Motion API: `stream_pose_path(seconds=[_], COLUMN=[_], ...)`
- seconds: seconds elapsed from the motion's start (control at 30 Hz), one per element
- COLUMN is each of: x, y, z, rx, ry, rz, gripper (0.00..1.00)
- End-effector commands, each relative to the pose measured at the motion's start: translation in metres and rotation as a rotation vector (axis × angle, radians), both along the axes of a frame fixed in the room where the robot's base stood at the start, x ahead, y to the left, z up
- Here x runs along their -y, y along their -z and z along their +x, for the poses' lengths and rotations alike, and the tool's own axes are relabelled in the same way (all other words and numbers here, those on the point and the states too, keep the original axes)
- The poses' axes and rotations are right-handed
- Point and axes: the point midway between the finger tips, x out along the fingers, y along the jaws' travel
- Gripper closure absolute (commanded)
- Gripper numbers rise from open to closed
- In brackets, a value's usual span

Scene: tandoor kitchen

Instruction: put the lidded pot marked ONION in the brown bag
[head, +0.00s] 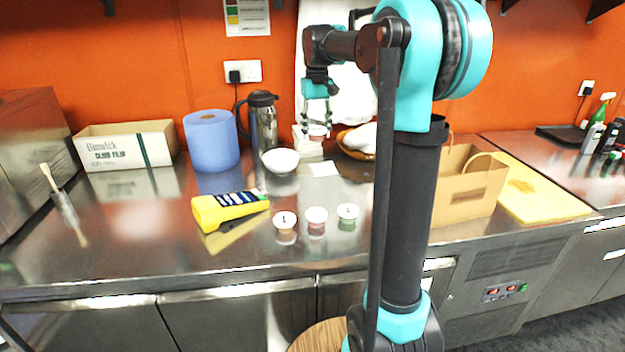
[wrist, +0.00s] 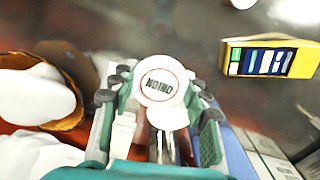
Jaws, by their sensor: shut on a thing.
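The lidded pot marked ONION (wrist: 158,85) is between the fingers of my gripper (wrist: 161,92) in the wrist view. Its white lid has a red ring, and the word reads upside down. In the head view my gripper (head: 318,118) points down at the back of the counter, shut on the small pot (head: 317,132). I cannot tell whether the pot is clear of what is under it. The brown bag (head: 466,196) stands upright on the counter at the right, with its handle up, partly behind my arm. Its inside is hidden.
Three similar lidded pots (head: 316,215) stand at the front middle. A white bowl (head: 281,161), a steel flask (head: 264,125), a blue roll (head: 211,141) and a basket (head: 357,146) are near my gripper.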

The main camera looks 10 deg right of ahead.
Motion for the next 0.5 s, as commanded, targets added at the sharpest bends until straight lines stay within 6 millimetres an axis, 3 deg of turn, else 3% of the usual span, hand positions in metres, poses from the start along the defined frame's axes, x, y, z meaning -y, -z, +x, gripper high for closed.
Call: stream_pose_path(seconds=[0.5], x=[0.0], y=[0.12], z=[0.0], rx=[0.0], ry=[0.0], rz=[0.0], gripper=[0.82])
